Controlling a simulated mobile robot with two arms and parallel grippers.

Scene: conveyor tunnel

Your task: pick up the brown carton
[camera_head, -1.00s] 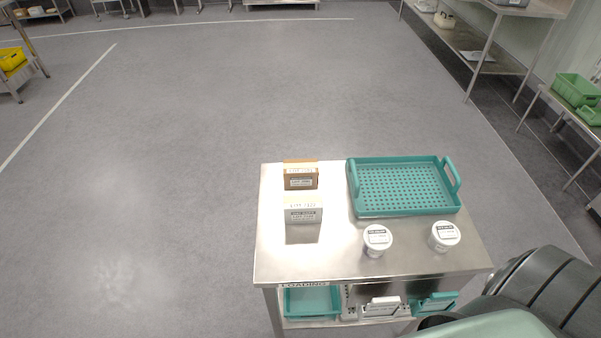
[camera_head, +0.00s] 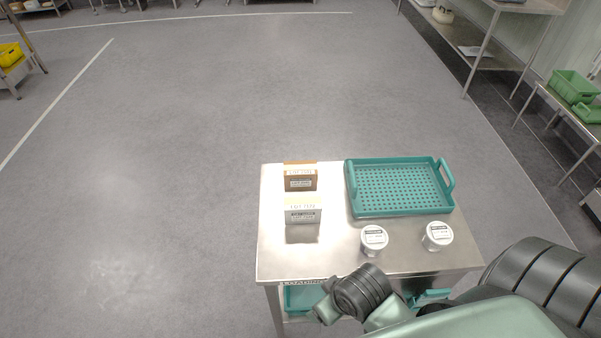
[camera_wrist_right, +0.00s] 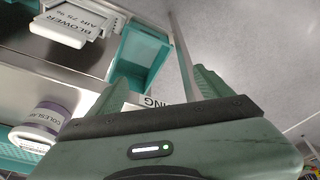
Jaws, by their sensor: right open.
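The brown carton (camera_head: 300,177) stands upright at the back left of the steel cart top, with a white label on its front. A cream-white carton (camera_head: 303,212) stands just in front of it, with a small gap. Part of my right arm shows over the cart's front edge in the head view, well short of the brown carton. In the right wrist view, my right gripper (camera_wrist_right: 155,85) is open and empty, its two green fingers spread apart near the cart's front edge. The brown carton is not in that view. My left gripper is not in view.
A teal perforated tray (camera_head: 400,188) fills the back right of the cart (camera_head: 338,240). Two white-lidded tubs (camera_head: 374,238) (camera_head: 437,236) stand in front of it. Floor left is clear.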

